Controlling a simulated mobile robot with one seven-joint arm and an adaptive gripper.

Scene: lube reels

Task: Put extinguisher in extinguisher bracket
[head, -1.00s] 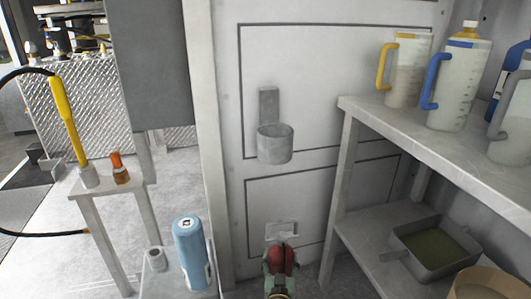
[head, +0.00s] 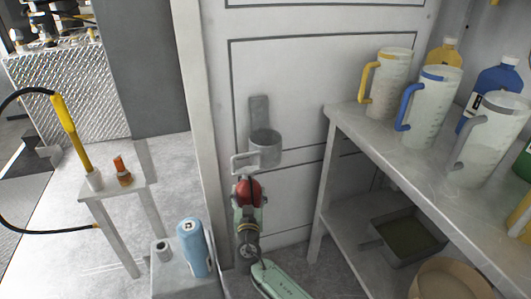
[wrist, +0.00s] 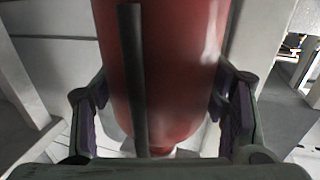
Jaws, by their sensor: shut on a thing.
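The red extinguisher (head: 251,190) is in my gripper (head: 247,207), in front of the white wall panel. In the wrist view, the red extinguisher body (wrist: 178,70) stands between the two fingers of my gripper (wrist: 162,115), with a dark strip running down its front. The grey extinguisher bracket (head: 265,152), a round cup with a back plate, is fixed to the panel. In the head view the extinguisher appears just below and slightly left of the cup. A pale loop (head: 245,162) above the extinguisher overlaps the cup's left side. Whether they touch cannot be told.
A shelf unit (head: 400,165) with several jugs stands at the right, with a tray (head: 405,238) on its lower level. A blue canister (head: 192,248) stands low at the left of my arm. A small table (head: 120,190) is further left.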

